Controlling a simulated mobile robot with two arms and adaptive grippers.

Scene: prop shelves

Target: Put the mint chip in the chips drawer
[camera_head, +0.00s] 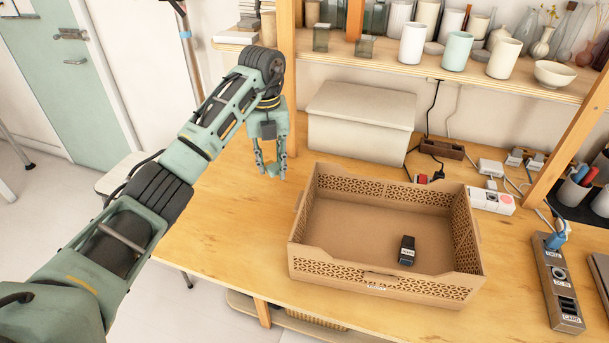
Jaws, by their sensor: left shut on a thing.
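My left gripper (271,166) hangs above the left part of the wooden table, pointing down, left of the cardboard tray. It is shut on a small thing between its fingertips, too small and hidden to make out. I cannot pick out the mint chip by its look. No drawer clearly marked for chips shows. A grey upright-slotted unit (559,286) with small labels and dark openings lies at the right of the table; its lettering is only partly readable. My right gripper is not in view.
An open cardboard tray (340,275) with patterned walls holds one small black labelled block (406,250). A lidded beige box (360,122) stands behind it. Cables and a power strip (491,201) lie to the right. A shelf (455,77) with cups and vases overhangs the back. The table's left part is clear.

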